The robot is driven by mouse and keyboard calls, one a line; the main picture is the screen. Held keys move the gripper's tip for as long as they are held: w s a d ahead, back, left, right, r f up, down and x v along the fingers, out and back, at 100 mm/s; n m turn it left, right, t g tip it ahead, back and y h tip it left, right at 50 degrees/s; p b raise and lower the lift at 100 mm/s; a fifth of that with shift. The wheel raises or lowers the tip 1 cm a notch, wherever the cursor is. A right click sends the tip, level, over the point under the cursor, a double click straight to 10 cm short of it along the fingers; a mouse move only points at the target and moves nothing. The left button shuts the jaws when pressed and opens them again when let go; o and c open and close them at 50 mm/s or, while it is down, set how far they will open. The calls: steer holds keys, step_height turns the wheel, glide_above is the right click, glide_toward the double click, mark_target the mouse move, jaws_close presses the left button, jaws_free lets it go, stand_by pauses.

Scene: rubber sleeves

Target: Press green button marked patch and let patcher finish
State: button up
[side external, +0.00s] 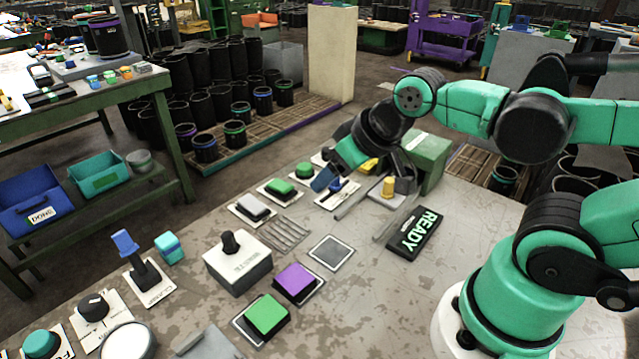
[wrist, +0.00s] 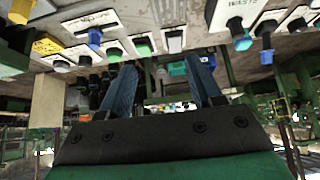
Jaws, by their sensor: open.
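Two green buttons stand on white plates at the back of the table in the side external view: one left (side external: 283,188), one further back (side external: 305,170). A larger square green button (side external: 266,315) is near the front. I cannot read a "patch" label on any of them. My gripper (side external: 326,180) hangs just right of the two back buttons, with its blue fingers pointing down and left. In the wrist view my gripper (wrist: 162,68) is open with nothing between its fingers. Two green buttons, left (wrist: 113,53) and right (wrist: 144,47), show beyond it. I cannot identify the patcher surely.
A dark READY sign (side external: 414,234) lies on the right. A grey button (side external: 254,207), purple button (side external: 296,283), black-knobbed white box (side external: 238,260), and blue-handled lever (side external: 138,264) stand on the table. A green box (side external: 428,158) is behind my gripper. Bare table lies in front of the sign.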

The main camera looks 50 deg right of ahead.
jaws_close()
stand_by(1.7)
